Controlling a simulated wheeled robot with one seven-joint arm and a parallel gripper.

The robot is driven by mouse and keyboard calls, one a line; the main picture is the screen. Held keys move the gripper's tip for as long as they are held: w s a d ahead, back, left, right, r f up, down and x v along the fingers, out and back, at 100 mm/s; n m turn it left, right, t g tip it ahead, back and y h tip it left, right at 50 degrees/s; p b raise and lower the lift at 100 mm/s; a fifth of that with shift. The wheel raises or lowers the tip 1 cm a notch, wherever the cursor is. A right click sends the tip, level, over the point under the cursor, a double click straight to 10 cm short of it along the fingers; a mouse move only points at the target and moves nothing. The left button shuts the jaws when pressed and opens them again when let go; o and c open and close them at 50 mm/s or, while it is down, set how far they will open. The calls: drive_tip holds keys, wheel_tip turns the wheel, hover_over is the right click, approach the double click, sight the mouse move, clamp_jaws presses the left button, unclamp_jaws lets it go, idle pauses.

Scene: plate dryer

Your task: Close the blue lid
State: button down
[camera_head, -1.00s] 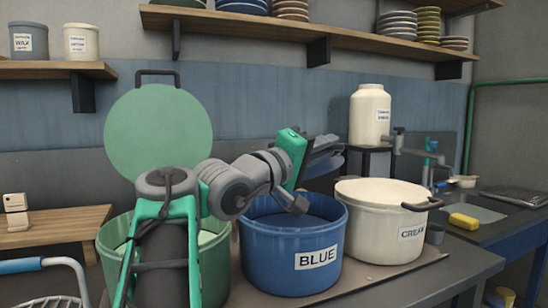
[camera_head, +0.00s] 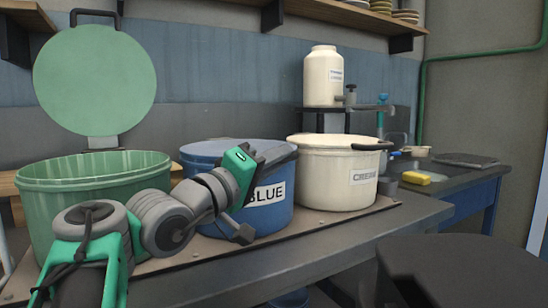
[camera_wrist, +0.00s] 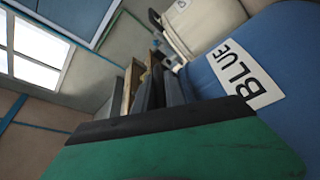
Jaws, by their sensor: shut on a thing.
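The blue bin (camera_head: 272,207) with the label BLUE stands between the green and cream bins. Its blue lid (camera_head: 225,148) lies low across the bin's top, looking flat or nearly so. My gripper (camera_head: 278,156) is at the front right of the lid's rim. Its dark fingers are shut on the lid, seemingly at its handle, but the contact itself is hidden. In the wrist view, my gripper's fingers (camera_wrist: 158,92) are close together beside the blue bin's wall (camera_wrist: 285,55) and its label.
The green bin (camera_head: 60,205) is open, its green lid (camera_head: 95,80) upright behind it. The cream bin (camera_head: 330,185) stands right of the blue one. A dark round stool-like top (camera_head: 465,270) is at front right. The counter's front edge (camera_head: 345,250) is clear.

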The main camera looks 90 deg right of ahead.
drive_tip(key=shift+f, duration=0.4)
drive_tip(key=c, duration=1.7)
unclamp_jaws()
drive_tip(key=shift+w+r, duration=0.1)
drive_tip(key=shift+w+a, duration=0.25)
drive_tip(key=shift+w, duration=0.05)
drive_tip(key=v, duration=0.7)
drive_tip(key=shift+s, duration=0.15)
drive_tip(key=shift+s+a, duration=0.1)
